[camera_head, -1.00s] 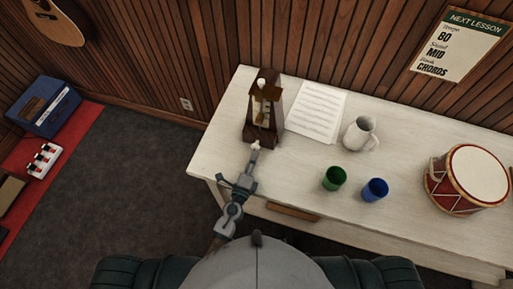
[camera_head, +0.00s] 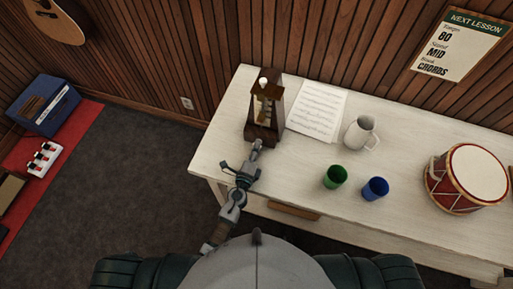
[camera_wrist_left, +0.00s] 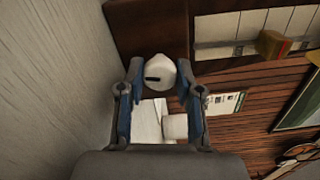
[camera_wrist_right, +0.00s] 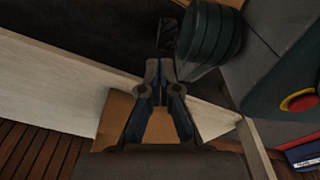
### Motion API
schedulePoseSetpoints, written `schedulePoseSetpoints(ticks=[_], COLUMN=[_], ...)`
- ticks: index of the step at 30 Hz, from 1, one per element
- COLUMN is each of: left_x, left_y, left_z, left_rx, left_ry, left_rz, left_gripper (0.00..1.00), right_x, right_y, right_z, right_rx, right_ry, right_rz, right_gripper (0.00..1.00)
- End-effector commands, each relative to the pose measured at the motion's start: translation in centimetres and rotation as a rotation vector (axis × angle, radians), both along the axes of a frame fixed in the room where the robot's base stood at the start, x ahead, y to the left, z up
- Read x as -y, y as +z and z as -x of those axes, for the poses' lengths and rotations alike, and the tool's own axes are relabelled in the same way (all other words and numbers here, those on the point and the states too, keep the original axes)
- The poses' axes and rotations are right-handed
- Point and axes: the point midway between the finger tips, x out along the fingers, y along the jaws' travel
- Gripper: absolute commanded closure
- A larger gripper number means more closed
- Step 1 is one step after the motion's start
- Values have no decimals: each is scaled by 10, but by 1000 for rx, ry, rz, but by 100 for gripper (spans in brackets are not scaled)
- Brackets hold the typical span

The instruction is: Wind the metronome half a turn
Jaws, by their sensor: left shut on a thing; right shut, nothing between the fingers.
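The metronome (camera_head: 277,120) is a dark wooden tapered case with a pale front, standing upright at the table's left end. In the left wrist view its dark wooden side (camera_wrist_left: 150,30) is close ahead. A white knob with a dark slot (camera_wrist_left: 161,70) sticks out of that side. My left gripper (camera_head: 257,145) reaches the metronome's near side, and its fingers (camera_wrist_left: 158,80) stand on both sides of the knob, shut on it. The fingers hide the knob in the head view. My right gripper (camera_wrist_right: 165,75) is shut and empty, below the head view.
The pale table (camera_head: 300,185) also holds a music sheet (camera_head: 319,108), a white pitcher (camera_head: 360,133), a green cup (camera_head: 335,177), a blue cup (camera_head: 375,189) and a red drum (camera_head: 467,178). A lesson sign (camera_head: 461,45) hangs on the wooden wall. Bare tabletop lies right of my left gripper.

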Motion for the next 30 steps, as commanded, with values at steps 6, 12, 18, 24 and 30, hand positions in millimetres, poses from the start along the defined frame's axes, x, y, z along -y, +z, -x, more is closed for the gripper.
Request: schedulePoseSetpoints(ticks=[6,12,18,24,30], left_x=[1,1,0,0,-2], left_y=[-4,-4,-4,-3,-4], left_z=[2,1,2,1,10], left_rx=[-51,-64,-66,-63,-64], left_ry=[-3,-1,-1,-1,-1], left_rz=[146,182,181,181,181], left_gripper=[100,100,56,55,55], right_x=[-9,-9,-8,-8,-8], right_y=[8,10,10,10,10], right_z=[-20,-22,-22,-22,-21], right_rx=[14,14,14,14,13], right_ry=[-6,-6,-5,-5,-6], right_rz=[-10,-9,-8,-8,-8], right_gripper=[100,100,100,100,100])
